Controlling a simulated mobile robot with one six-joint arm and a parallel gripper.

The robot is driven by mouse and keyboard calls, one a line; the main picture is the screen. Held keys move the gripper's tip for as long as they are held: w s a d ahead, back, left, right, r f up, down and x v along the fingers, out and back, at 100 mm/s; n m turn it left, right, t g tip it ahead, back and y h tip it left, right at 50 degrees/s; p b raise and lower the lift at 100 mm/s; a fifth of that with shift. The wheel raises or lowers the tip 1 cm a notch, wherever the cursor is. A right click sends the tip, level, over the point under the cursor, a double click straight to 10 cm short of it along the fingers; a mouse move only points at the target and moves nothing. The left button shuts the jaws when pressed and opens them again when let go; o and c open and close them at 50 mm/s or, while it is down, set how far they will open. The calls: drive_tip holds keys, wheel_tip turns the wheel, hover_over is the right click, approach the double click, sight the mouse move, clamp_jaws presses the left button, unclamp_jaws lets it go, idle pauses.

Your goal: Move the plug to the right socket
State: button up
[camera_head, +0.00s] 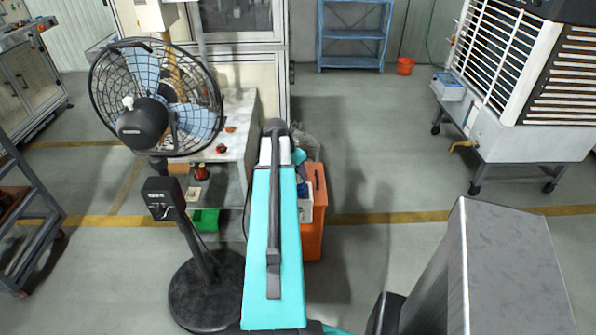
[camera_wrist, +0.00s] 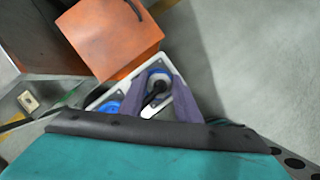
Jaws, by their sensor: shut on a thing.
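A white socket panel (camera_wrist: 91,104) with two blue round sockets shows in the wrist view, beside an orange box. The left socket (camera_wrist: 109,108) is partly covered by the edge of my arm's cover. The right socket (camera_wrist: 160,76) lies between the purple-grey fingers of my gripper (camera_wrist: 157,86). The black plug (camera_wrist: 153,97) is held between the fingers, over or at the right socket; I cannot tell how deep it sits. In the head view the white panel (camera_head: 305,211) shows at the orange cabinet, and my arm hides the gripper and plug.
The orange cabinet (camera_head: 314,235) stands right of my teal arm; its top shows in the wrist view (camera_wrist: 110,35). A pedestal fan (camera_head: 205,285) and a light table (camera_head: 238,125) are at left. A white cooler (camera_head: 510,90) stands at right. Floor between is clear.

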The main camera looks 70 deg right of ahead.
drive_tip(key=shift+f, duration=0.5)
drive_tip(key=o, duration=0.8)
drive_tip(key=shift+r, duration=0.15)
drive_tip(key=p+v, duration=0.7)
drive_tip(key=v, duration=0.3)
drive_tip(key=shift+w+a+r, duration=0.15)
drive_tip(key=shift+a+r, duration=0.1)
drive_tip(key=shift+r, duration=0.05)
idle(0.8)
idle(0.7)
